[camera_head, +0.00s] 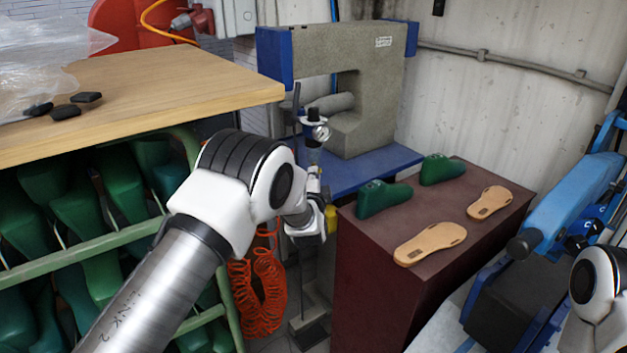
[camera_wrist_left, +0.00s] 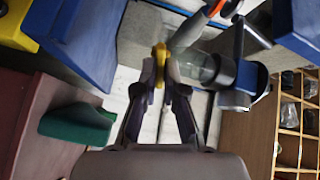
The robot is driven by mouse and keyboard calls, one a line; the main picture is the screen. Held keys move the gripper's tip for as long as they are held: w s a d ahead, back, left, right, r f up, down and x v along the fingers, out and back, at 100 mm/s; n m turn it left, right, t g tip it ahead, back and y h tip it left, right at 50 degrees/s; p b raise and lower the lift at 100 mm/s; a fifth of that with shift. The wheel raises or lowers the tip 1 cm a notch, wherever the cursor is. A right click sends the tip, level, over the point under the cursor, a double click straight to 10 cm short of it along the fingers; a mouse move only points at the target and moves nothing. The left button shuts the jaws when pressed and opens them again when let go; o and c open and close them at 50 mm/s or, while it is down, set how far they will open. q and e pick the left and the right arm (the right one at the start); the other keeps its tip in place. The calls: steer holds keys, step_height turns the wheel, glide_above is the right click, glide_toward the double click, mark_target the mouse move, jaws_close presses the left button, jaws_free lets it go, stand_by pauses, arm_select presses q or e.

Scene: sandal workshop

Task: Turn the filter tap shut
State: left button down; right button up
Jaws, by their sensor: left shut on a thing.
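The filter unit (camera_head: 315,128), with a round gauge and a clear bowl, stands beside the grey press; its clear bowl (camera_wrist_left: 200,66) shows in the left wrist view. The small yellow tap handle (camera_wrist_left: 160,52) sits between the fingertips of my left gripper (camera_wrist_left: 161,75), which is shut on it. In the head view my left gripper (camera_head: 315,182) reaches up to the tap just below the filter, and my wrist partly hides the spot. I cannot tell the handle's exact angle. My right arm shows at the right edge, with its gripper out of view.
A maroon cabinet (camera_head: 362,280) holds green lasts (camera_head: 443,169) and tan soles (camera_head: 430,243). A wooden bench (camera_head: 190,82) over a rack of green lasts is on the left. An orange coiled hose (camera_head: 258,295) hangs below my wrist. A blue machine (camera_head: 560,195) stands right.

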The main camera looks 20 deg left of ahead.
arm_select(q)
steer(key=shift+d+f+m+b, duration=0.15)
steer(key=shift+m+b, duration=0.15)
steer(key=shift+m, duration=1.4)
steer(key=c, duration=1.3)
jaws_free()
steer(key=shift+o, duration=0.2)
steer(key=v, duration=1.2)
